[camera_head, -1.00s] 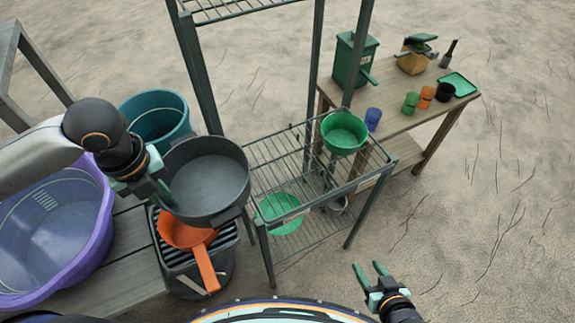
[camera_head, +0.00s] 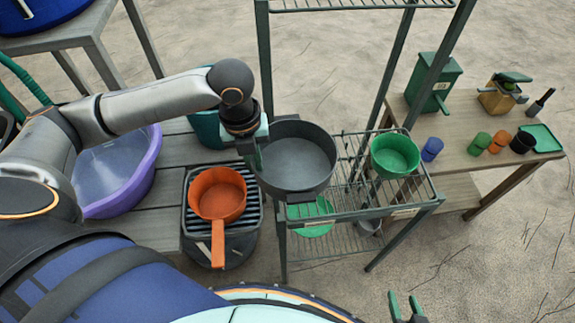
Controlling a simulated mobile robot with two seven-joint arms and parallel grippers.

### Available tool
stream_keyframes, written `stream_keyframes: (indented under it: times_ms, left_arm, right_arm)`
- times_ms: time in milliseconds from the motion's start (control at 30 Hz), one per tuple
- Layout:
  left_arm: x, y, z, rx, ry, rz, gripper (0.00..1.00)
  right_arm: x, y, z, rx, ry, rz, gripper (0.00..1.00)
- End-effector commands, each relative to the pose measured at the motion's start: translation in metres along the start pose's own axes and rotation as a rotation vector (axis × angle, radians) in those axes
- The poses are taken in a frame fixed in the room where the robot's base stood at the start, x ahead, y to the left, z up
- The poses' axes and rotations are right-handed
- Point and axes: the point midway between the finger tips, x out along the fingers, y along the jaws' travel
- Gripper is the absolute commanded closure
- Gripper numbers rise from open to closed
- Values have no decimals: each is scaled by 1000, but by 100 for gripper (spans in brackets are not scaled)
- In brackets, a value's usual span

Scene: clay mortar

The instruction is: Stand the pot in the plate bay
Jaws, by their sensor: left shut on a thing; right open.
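The pot (camera_head: 296,158) is a wide dark grey pan in the middle of the head view. My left gripper (camera_head: 256,150) is shut on its left rim and holds it level. The pot overlaps the left end of the wire rack (camera_head: 345,215) in the picture; I cannot tell whether it touches it. The plate bay is not clearly made out; upright wires (camera_head: 357,155) show just right of the pot. My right gripper (camera_head: 405,303) is open and empty at the bottom edge, partly cut off.
A green bowl (camera_head: 395,154) sits on the rack's right side, with another green bowl (camera_head: 313,222) lower. An orange saucepan (camera_head: 218,196) rests on a ribbed black container (camera_head: 243,238). A purple tub (camera_head: 120,175) is left. A table (camera_head: 455,150) with several cups stands right.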

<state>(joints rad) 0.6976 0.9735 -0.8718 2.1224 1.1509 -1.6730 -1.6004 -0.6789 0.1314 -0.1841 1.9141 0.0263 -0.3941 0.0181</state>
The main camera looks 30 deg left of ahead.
Motion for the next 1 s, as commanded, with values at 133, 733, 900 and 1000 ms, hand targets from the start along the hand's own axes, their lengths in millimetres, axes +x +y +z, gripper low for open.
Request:
stream_keyframes:
  times_ms: [133, 733, 900, 1000]
  left_arm:
    - [16, -27, 19, 1, 0, -4, 100]
    - [82, -57, 47, 1, 1, 0, 100]
    - [104, -56, 47, 1, -1, -1, 100]
    - [105, -56, 48, 2, -4, -3, 100]
  right_arm:
    - [0, 0, 0, 0, 0, 0, 50]
    - [2, 0, 3, 0, 0, 0, 50]
    - [2, 0, 2, 0, 0, 0, 50]
    - [2, 0, 2, 0, 0, 0, 50]
